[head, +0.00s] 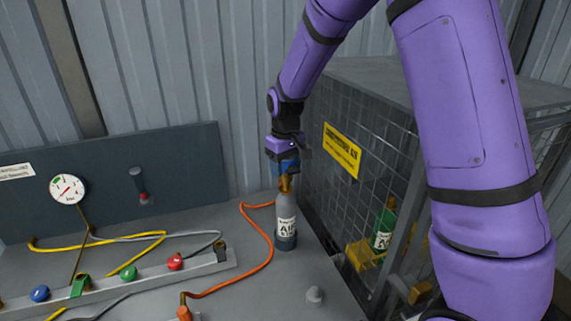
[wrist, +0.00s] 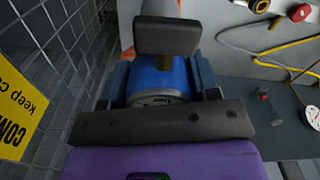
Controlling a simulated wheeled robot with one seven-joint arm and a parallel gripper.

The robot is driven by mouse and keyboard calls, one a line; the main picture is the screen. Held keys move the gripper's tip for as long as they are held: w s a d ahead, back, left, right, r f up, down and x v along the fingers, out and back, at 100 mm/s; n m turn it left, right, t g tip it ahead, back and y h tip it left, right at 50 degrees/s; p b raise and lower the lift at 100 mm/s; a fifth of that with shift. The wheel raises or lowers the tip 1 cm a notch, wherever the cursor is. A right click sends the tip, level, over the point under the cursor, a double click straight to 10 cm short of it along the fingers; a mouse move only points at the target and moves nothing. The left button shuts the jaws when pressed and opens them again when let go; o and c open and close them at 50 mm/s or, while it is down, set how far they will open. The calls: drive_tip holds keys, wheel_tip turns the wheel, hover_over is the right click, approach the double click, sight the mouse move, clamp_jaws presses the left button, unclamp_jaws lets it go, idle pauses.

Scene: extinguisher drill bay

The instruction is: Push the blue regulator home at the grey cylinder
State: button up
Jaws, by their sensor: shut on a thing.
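The grey cylinder (head: 286,216) stands upright on the bench beside the wire cage, with a white label and a brass valve (head: 285,183) on top. My gripper (head: 283,160) is directly above it, pointing down, and is shut on the blue regulator (head: 288,168). In the wrist view the blue regulator (wrist: 158,80) sits between my two fingers, with a grey block in front of it. The regulator meets or nearly meets the brass valve; the exact contact is hidden by the fingers and too small to tell.
A wire cage (head: 345,120) with a yellow sign (head: 342,150) stands close on the right, holding a green cylinder (head: 384,228). An orange hose (head: 262,262) curves left of the grey cylinder. A rail (head: 130,283) with coloured knobs and a gauge (head: 67,189) are at left.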

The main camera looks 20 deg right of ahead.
sight(285, 175)
drive_tip(key=shift+f, duration=1.6)
idle(1.1)
drive_tip(key=o, duration=1)
drive_tip(key=shift+r, duration=0.1)
wheel_tip(285, 175, up, 10)
drive_tip(key=shift+r, duration=0.15)
drive_tip(key=shift+s+d+r, duration=0.1)
drive_tip(key=shift+s+r, duration=0.1)
drive_tip(key=shift+r, duration=0.25)
drive_tip(key=s+d+r+m+t, duration=0.2)
drive_tip(key=s+d+r+t, duration=0.15)
drive_tip(key=s+r, duration=0.95)
drive_tip(key=shift+m+t, duration=0.8)
drive_tip(key=shift+t, duration=0.05)
drive_tip(key=s+d, duration=0.1)
drive_tip(key=s, duration=0.5)
drive_tip(key=s+d, duration=0.1)
drive_tip(key=s, duration=0.5)
drive_tip(key=s+d, duration=0.1)
drive_tip(key=s, duration=0.5)
drive_tip(key=shift+s+d, duration=0.1)
drive_tip(key=shift+s, duration=0.25)
